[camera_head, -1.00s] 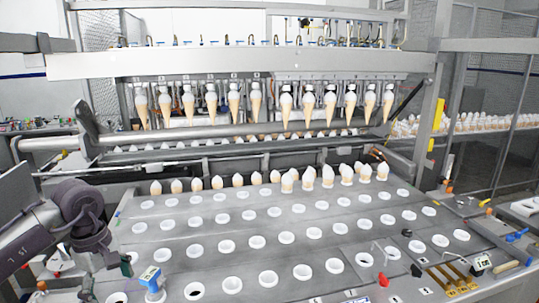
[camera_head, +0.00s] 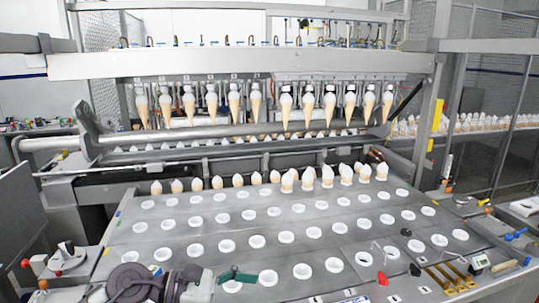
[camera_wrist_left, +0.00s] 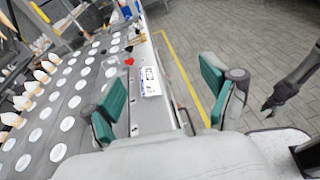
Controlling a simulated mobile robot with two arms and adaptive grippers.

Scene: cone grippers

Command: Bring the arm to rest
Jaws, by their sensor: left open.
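My left gripper (camera_head: 222,281) is low at the front edge of the grey cone plate (camera_head: 330,231) in the head view, with a green finger pad showing. In the left wrist view my left gripper (camera_wrist_left: 160,92) has its two green pads wide apart with nothing between them. Beyond the pads are the plate's edge, a white label (camera_wrist_left: 150,81) and the floor. A dark arm with a small gripper (camera_wrist_left: 267,106) shows at the right of that view and looks like my right one; its jaws are too small to judge.
White ring holders fill the plate, with a row of filled cones (camera_head: 287,182) at its back. More cones (camera_head: 235,103) hang from the machine's grippers above. A red-knobbed fitting (camera_head: 68,258) stands at the left edge. Paved floor (camera_wrist_left: 240,35) lies open beside a yellow line.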

